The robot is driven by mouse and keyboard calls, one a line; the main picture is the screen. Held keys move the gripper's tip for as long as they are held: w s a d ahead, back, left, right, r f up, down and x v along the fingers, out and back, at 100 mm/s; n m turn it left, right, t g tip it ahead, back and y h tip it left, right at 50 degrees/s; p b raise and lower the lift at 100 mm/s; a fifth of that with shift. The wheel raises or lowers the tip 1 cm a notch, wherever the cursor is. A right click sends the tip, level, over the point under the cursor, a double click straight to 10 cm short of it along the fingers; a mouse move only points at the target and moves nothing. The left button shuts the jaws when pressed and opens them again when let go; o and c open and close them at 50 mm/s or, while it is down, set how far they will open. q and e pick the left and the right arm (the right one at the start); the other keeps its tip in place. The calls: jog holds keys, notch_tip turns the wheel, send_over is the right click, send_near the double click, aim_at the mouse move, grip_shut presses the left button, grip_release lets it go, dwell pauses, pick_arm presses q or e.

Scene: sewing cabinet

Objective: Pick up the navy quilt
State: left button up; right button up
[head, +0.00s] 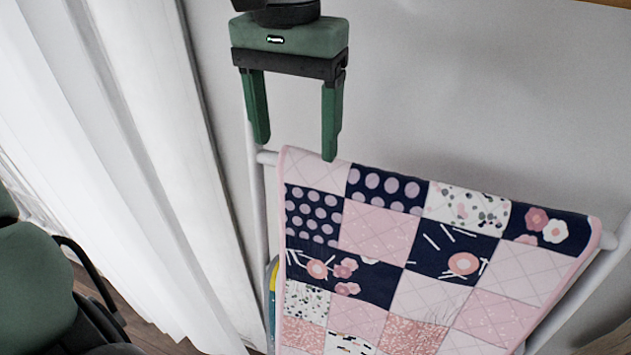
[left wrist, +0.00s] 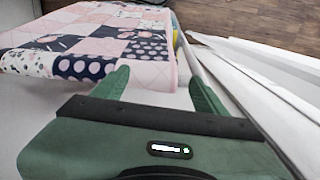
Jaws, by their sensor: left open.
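The navy quilt (head: 408,265) is a patchwork of navy, pink and white squares with a pink border. It hangs over the top rail of a white rack in the head view. It also shows in the left wrist view (left wrist: 100,45). My left gripper (head: 296,150) is open and empty, pointing down at the quilt's upper left corner. Its right finger overlaps the quilt's top edge in the head view; I cannot tell whether it touches. In the left wrist view the open fingers (left wrist: 157,85) reach toward the quilt's near edge. My right gripper is not in view.
The white rack's rail (head: 266,158) sticks out left of the quilt. White curtains (head: 130,150) hang at the left. A plain pale wall (head: 450,90) stands behind the rack. Something yellow and blue (head: 272,290) shows partly behind the quilt's left edge. Wooden floor (head: 150,335) shows at the lower left.

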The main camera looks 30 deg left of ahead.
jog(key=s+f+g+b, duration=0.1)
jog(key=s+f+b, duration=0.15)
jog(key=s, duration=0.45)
pick_arm(q)
notch_tip(320, 180, down, 10)
jog(key=s+b, duration=0.1)
jog(key=b, duration=0.4)
jog(key=shift+s+r+b, duration=0.25)
jog(key=shift+s+b, duration=0.05)
jog(key=shift+b, duration=0.1)
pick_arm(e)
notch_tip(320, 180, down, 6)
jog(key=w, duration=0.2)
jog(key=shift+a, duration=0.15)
pick_arm(q)
jog(key=shift+d+f, duration=0.1)
jog(key=shift+f+b, duration=1.1)
jog(key=shift+f, duration=0.35)
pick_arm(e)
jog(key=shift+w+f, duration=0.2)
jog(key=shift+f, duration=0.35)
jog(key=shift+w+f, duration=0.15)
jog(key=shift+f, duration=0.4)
